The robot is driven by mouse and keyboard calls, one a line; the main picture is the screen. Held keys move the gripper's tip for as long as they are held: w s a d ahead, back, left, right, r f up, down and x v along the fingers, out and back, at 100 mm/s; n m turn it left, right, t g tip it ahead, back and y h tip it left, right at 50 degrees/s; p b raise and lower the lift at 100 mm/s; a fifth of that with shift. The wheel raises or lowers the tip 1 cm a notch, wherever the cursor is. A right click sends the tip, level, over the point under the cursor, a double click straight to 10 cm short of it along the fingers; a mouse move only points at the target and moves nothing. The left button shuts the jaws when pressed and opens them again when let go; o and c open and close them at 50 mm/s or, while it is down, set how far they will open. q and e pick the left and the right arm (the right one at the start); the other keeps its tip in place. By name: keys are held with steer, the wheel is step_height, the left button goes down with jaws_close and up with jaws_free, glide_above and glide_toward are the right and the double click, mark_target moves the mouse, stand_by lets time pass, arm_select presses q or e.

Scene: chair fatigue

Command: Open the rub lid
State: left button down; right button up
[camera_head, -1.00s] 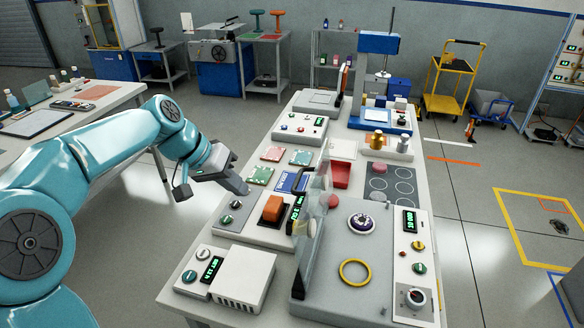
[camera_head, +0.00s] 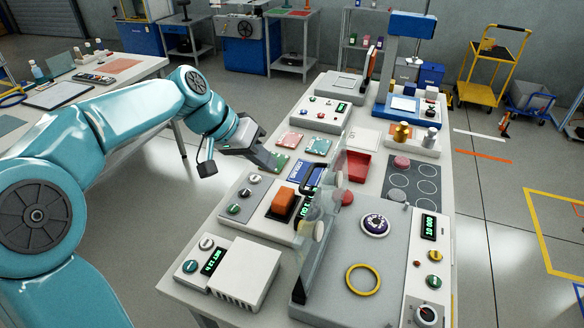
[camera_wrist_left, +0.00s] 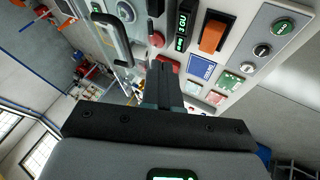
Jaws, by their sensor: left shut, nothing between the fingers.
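The rub lid (camera_head: 322,212) is a clear panel with a dark handle (camera_head: 307,180), standing steeply raised along the left side of the grey rub unit (camera_head: 400,262). My left gripper (camera_head: 275,163) is shut and empty, left of the lid near the green card, apart from the handle. The left wrist view shows its closed fingers (camera_wrist_left: 163,82), with a dark handle (camera_wrist_left: 110,38) up and to the left. My right gripper is not in view.
An orange block (camera_head: 285,198), a blue label plate (camera_head: 304,173) and a red tray (camera_head: 353,165) crowd the bench around the lid. A white vented box (camera_head: 245,272) stands at the near left. Floor is clear between the bench and the left table (camera_head: 130,68).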

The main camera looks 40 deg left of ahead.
mark_target(305, 180)
arm_select(q)
steer(key=shift+w+d+f+p, duration=0.15)
steer(key=shift+w+d+p, duration=0.3)
steer(key=shift+d, duration=0.9)
steer(key=shift+w+d+f+p, duration=0.1)
steer(key=shift+w+d, duration=0.55)
steer(key=shift+d, duration=0.75)
steer(key=shift+w+d+f+p, duration=0.15)
steer(key=shift+w+d+p, duration=0.3)
steer(key=shift+d, duration=0.9)
steer(key=shift+a, duration=0.15)
